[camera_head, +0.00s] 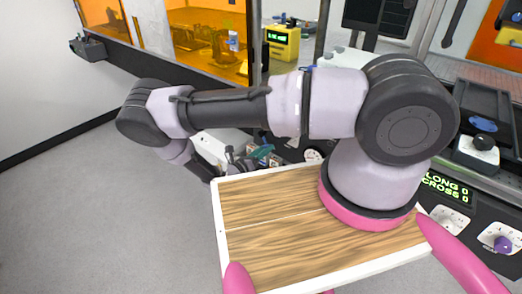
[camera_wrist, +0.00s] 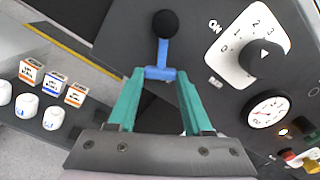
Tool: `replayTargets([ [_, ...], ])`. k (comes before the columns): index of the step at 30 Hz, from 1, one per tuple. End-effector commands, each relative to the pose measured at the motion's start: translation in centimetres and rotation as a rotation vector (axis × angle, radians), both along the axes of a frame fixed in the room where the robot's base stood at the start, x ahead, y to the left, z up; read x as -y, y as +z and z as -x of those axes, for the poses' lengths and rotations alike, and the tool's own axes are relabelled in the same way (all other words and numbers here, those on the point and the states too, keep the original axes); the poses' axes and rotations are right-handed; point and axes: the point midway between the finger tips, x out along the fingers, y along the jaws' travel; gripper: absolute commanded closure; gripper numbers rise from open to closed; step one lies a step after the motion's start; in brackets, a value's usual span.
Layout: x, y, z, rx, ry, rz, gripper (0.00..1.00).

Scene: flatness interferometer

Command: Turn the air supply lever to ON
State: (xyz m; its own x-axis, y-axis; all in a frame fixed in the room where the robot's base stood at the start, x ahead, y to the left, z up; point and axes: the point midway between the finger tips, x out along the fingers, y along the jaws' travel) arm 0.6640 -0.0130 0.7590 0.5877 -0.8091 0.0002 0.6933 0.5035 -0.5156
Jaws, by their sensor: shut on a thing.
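The air supply lever (camera_wrist: 164,50) has a blue shaft and a black ball knob. It stands on a dark panel, with the knob pointing to the top of the wrist view. My gripper (camera_wrist: 161,76) has teal fingers, with their tips at both ends of the lever's blue lower part; it is shut on this part. An ON mark (camera_wrist: 215,26) is on the panel right of the knob, and a smaller label (camera_wrist: 216,82) lies lower right. In the head view my gripper (camera_head: 262,152) shows small beyond my wooden-topped base; the lever cannot be made out there.
In the wrist view, a white numbered dial plate with a black knob (camera_wrist: 263,55) and a round gauge (camera_wrist: 268,109) are close on the right. Open floor (camera_head: 70,215) lies left in the head view.

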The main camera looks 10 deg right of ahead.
Motion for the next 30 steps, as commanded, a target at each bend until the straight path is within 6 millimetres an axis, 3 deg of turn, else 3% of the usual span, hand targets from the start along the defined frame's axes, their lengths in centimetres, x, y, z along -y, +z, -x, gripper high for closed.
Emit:
replayTargets([
  [30,1.5,4.4,2.3,-0.725,0.002,0.526,1.00],
])
